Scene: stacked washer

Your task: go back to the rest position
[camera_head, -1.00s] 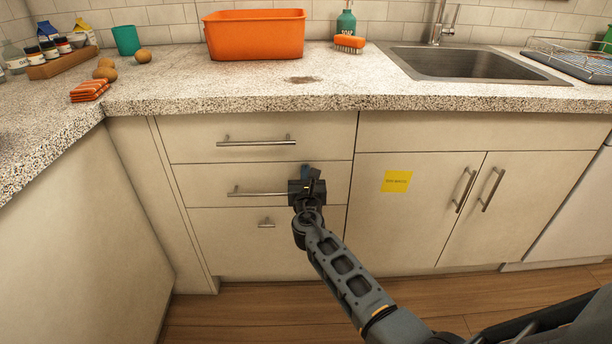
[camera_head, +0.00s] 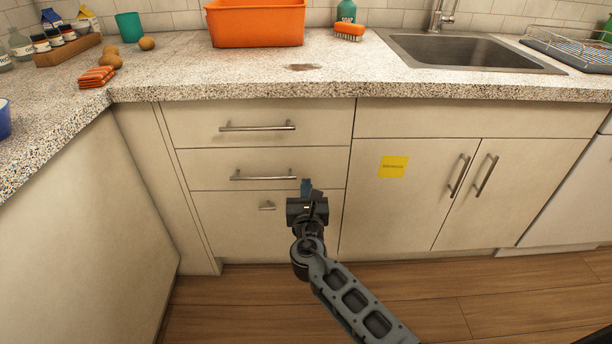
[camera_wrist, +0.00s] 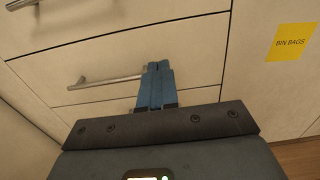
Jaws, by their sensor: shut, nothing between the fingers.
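My gripper (camera_head: 306,186) is in front of the drawer stack, at the right part of the lower drawer front in the head view. Its blue fingers (camera_wrist: 156,84) are together in the wrist view, with nothing between them. The middle drawer's bar handle (camera_head: 263,175) is to the left of and a little above the fingertips in the head view.
The drawers (camera_head: 255,126) all look shut. A cupboard with a yellow note (camera_head: 393,167) reading "BIN BAGS" stands to the right. The speckled counter (camera_head: 210,80) holds an orange tub (camera_head: 255,24), and a sink (camera_head: 470,52) is set into it. The wooden floor (camera_head: 470,290) is clear.

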